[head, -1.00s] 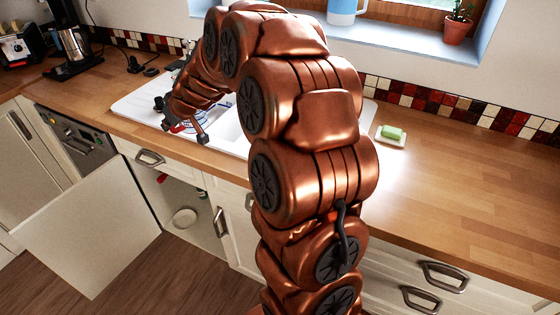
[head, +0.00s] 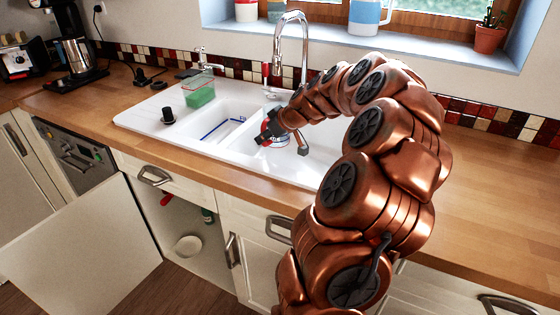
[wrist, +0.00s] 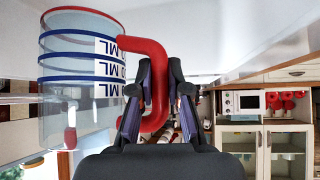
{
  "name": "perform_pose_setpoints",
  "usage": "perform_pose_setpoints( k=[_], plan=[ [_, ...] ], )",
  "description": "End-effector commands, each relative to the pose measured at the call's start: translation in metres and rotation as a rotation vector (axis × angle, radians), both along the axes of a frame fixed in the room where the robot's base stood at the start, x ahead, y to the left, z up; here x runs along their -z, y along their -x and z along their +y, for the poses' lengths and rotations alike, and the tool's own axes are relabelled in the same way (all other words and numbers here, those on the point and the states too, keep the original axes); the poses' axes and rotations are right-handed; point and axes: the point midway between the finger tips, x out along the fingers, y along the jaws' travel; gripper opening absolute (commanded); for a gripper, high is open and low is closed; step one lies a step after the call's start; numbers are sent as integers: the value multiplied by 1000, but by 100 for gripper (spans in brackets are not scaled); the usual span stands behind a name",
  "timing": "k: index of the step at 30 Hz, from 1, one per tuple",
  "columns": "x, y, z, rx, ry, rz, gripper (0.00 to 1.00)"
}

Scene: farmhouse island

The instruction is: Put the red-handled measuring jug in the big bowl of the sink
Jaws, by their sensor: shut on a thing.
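The red-handled measuring jug (wrist: 82,75) is clear with blue bands, a red edge and dark "ML" lettering; it fills the left of the wrist view. My gripper (wrist: 150,85) is shut on its red handle (wrist: 157,80). In the head view my gripper (head: 265,140) is over the white sink (head: 150,131), with the jug mostly hidden behind it. The big bowl (head: 297,163) is the right one, partly covered by my arm. The jug appears at this bowl's left part; I cannot tell its height above the floor of the bowl.
A blue-edged item (head: 222,129) lies in the smaller left bowl. A green-filled clear container (head: 200,92) and a small dark item (head: 168,115) stand on the sink's left. The tall faucet (head: 290,45) rises behind. A lower cabinet door (head: 85,240) hangs open.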

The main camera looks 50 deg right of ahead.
Motion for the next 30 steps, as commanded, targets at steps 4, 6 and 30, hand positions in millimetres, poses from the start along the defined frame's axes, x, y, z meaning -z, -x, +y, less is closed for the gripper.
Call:
perform_pose_setpoints(
  k=[4,6,30],
  plan=[
    [22,0,1,0,-4,3,0],
    [29,0,1,-1,-3,2,0],
    [72,0,-1,3,0,0,0]
  ],
)
